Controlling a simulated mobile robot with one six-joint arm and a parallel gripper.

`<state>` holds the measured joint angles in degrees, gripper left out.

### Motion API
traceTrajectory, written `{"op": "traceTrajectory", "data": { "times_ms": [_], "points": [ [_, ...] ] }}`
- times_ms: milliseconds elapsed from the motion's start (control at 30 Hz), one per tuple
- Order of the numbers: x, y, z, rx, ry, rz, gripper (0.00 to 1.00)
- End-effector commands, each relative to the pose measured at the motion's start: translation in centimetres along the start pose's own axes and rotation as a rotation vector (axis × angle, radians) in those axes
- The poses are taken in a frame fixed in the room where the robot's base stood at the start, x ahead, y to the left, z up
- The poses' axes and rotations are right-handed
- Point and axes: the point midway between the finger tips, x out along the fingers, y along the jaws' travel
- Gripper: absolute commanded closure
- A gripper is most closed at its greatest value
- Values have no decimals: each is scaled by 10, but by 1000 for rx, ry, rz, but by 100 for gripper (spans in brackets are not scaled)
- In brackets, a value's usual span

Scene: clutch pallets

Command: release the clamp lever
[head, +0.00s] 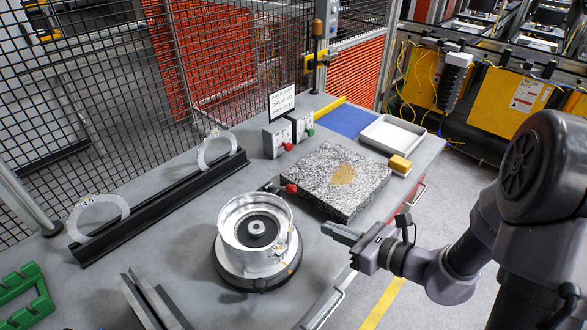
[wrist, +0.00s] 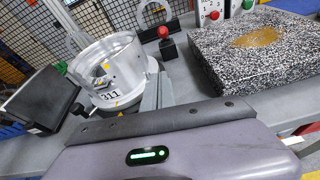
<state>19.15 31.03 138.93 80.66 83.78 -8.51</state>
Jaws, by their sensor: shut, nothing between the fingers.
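A silver round housing (head: 256,222) sits on a dark round base on the bench; it also shows in the wrist view (wrist: 110,70) with a "311" label. A red knob (head: 290,188) on a dark mount stands just behind it, and shows in the wrist view (wrist: 163,32). A small dark knob (wrist: 76,108) sticks out left of the housing in the wrist view. I cannot tell for sure which of these is the clamp lever. My gripper (head: 328,231) is shut and empty, right of the housing and apart from it; its fingers show in the wrist view (wrist: 157,92).
A speckled stone plate (head: 335,180) lies right of the housing, close behind my gripper. Behind are two switch boxes (head: 278,138), a white tray (head: 392,134) and a yellow block (head: 400,165). A black rack (head: 160,208) with rings runs along the left.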

Motion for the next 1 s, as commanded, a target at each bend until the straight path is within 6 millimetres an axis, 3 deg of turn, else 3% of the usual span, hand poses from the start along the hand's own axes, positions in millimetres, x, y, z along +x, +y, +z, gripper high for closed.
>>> {"op": "traceTrajectory", "data": {
  "times_ms": [133,467,567,933,1000],
  "points": [
    [0,-15,-12,64,-15,-54,100],
    [4,-15,-12,62,-14,-52,100],
    [17,-15,-13,60,-13,-49,100],
    [97,-19,-13,59,-13,-48,100],
    [104,-20,-3,56,-16,-51,100]
  ]
}}
